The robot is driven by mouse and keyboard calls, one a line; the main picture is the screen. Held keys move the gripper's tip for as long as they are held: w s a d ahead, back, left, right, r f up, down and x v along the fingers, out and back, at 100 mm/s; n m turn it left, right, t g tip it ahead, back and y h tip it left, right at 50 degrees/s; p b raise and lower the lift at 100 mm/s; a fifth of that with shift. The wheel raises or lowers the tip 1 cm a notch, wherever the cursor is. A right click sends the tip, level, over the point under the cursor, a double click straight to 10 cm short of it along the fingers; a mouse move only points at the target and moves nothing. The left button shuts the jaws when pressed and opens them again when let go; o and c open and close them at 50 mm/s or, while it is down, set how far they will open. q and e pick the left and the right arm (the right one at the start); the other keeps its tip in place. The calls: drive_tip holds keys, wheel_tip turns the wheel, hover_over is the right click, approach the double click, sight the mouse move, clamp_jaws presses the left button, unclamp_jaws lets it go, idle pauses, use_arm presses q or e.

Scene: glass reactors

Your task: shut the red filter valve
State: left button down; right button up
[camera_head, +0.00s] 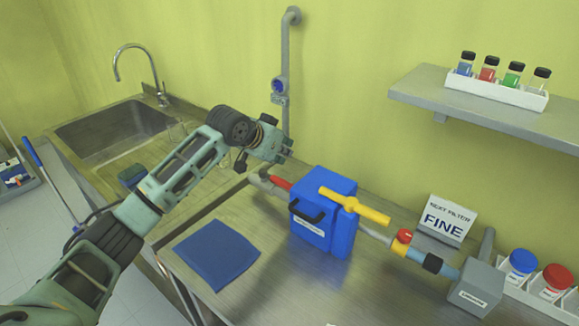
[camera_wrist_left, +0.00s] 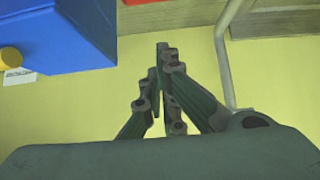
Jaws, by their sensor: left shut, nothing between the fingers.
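The red valve handle (camera_head: 280,183) sits on the grey pipe just left of the blue filter box (camera_head: 340,238). It seems to lie roughly along the pipe. A red edge (camera_wrist_left: 138,2) shows at the top of the left wrist view, beside the blue box (camera_wrist_left: 60,35). My left gripper (camera_head: 287,154) is above and behind the red handle, apart from it, near the wall. Its fingers (camera_wrist_left: 162,52) are together with nothing between them. My right gripper is in neither view.
A vertical grey wall pipe (camera_head: 286,60) rises behind my left gripper. A blue cloth (camera_head: 215,253) lies on the bench. A sign (camera_head: 445,220) and a grey block (camera_head: 476,287) stand at right. A sink (camera_head: 115,130) is at left.

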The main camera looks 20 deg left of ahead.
sight(277, 180)
use_arm(q)
drive_tip(key=p+x, duration=0.2)
drive_tip(key=x, duration=0.6)
drive_tip(key=s, duration=0.1)
drive_tip(key=s+f+p, duration=0.1)
drive_tip(key=s+a+p, duration=0.1)
drive_tip(key=shift+s+f, duration=0.25)
drive_tip(key=shift+f, duration=0.05)
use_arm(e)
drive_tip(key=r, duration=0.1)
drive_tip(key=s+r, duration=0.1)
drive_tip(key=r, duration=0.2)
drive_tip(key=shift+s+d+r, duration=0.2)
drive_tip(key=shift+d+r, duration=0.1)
use_arm(q)
drive_tip(key=shift+w, duration=0.1)
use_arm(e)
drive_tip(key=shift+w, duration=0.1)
use_arm(q)
drive_tip(key=shift+a, duration=0.1)
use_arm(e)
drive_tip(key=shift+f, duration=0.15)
use_arm(q)
drive_tip(key=shift+s+m+h+b, duration=0.35)
drive_tip(key=shift+m+h, duration=0.05)
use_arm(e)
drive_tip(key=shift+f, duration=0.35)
